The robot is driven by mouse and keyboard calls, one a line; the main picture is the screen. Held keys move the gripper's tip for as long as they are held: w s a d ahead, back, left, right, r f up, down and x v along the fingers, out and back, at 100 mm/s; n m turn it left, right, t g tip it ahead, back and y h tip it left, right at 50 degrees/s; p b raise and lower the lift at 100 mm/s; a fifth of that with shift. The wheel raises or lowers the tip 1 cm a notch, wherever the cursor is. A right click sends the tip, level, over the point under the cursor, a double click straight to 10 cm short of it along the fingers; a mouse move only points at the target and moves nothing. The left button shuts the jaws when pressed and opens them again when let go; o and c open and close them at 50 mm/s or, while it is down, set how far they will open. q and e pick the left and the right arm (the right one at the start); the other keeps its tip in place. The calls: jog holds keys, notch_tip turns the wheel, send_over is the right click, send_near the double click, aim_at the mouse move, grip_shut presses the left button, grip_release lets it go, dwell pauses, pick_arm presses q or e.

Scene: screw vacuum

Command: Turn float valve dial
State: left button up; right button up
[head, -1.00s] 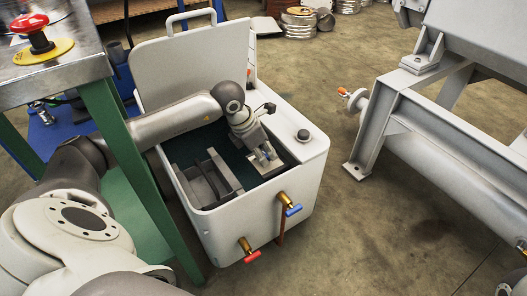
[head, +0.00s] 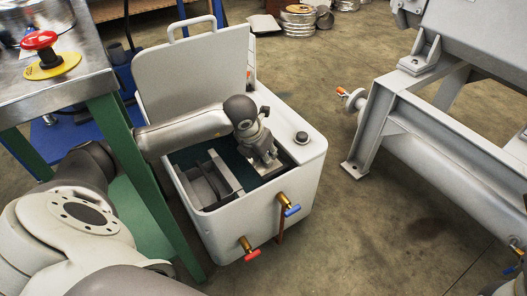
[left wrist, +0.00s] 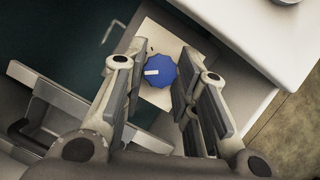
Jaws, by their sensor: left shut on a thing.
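The float valve dial (left wrist: 160,71) is a blue round knob with a white pointer mark, on a pale square plate (left wrist: 153,41) inside the white tank (head: 228,229). In the left wrist view its pointer lies roughly level, toward the left. My left gripper (left wrist: 163,76) reaches down over the dial, with one finger on each side, shut on it. In the head view my left gripper (head: 265,165) is inside the open tank near its right wall and hides the dial. My right gripper is not in view.
The tank's lid (head: 193,72) stands open behind the opening. A grey bracket (head: 212,177) sits inside, left of the gripper. Blue (head: 292,210) and red (head: 252,256) valve handles are on the front. A green-legged table (head: 130,150) stands close at left; a metal frame (head: 400,120) is at right.

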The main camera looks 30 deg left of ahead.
pick_arm(q)
jog(key=shift+n, duration=0.5)
jog(key=o, duration=1)
jog(key=v, duration=1.2)
jog(key=shift+d, duration=0.15)
